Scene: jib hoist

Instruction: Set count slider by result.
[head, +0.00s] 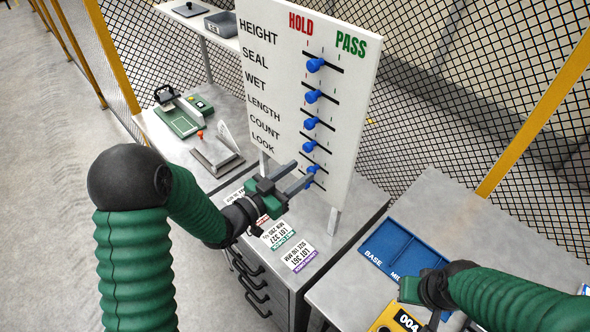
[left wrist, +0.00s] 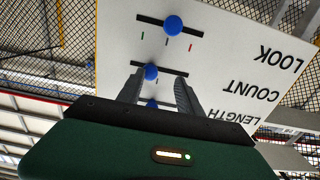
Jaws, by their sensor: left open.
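A white board (head: 345,40) carries rows marked HEIGHT, SEAL, WET, LENGTH, COUNT and LOOK, under the headings HOLD and PASS. Each row has a slot with a blue knob. The count slider's knob (head: 313,169) also shows in the left wrist view (left wrist: 151,72), slightly to the green-marked side of its slot's middle. My left gripper (head: 303,172) is open, its fingers either side of the count knob; contact cannot be told. The look knob (left wrist: 172,25) sits near its slot's middle. My right gripper (head: 418,290) is low at the right, its fingers unclear.
Lot cards (head: 299,254) lie on the drawer cabinet top below the board. Green devices (head: 184,118) stand on the bench at left. A blue divided tray (head: 400,248) and a yellow card marked 004 (head: 385,320) lie on the right table. Mesh fencing stands behind.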

